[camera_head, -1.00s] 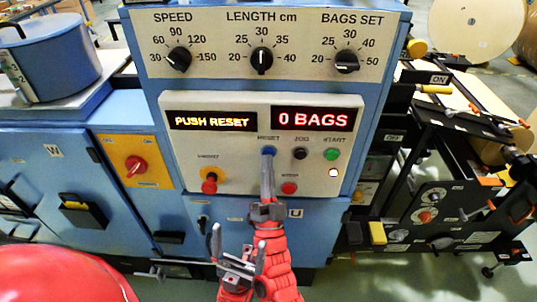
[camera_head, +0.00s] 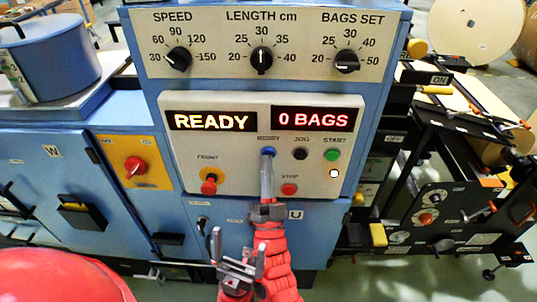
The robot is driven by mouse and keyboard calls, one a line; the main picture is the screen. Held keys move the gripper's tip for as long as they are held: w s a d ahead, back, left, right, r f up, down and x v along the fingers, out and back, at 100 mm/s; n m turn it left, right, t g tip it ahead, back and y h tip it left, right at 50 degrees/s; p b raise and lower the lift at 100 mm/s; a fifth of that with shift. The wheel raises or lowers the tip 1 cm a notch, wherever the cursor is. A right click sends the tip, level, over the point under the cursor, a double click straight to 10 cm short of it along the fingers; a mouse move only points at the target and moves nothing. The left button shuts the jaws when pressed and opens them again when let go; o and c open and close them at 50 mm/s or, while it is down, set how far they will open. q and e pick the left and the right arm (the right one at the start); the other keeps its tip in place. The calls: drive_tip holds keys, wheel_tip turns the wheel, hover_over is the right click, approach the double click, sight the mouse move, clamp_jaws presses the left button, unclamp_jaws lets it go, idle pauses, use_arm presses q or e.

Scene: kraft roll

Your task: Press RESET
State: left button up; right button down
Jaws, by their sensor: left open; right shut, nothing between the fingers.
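The blue RESET button (camera_head: 268,151) is on the pale control panel (camera_head: 185,105), under the displays. The left display (camera_head: 211,121) reads READY and the right display (camera_head: 314,119) reads 0 BAGS. My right gripper (camera_head: 267,162) is shut and empty, its tip at or just below the RESET button; I cannot tell whether it touches. My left gripper (camera_head: 238,250) is open and empty, lower down in front of the blue cabinet.
Beside RESET are a black JOG button (camera_head: 301,153), a green START button (camera_head: 332,154) and a red STOP button (camera_head: 289,189). A red knob (camera_head: 209,185) sits lower left. Three dials line the upper panel (camera_head: 215,65).

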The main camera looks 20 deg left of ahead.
drive_tip(key=shift+s+d, duration=0.15)
drive_tip(key=shift+s, duration=0.5)
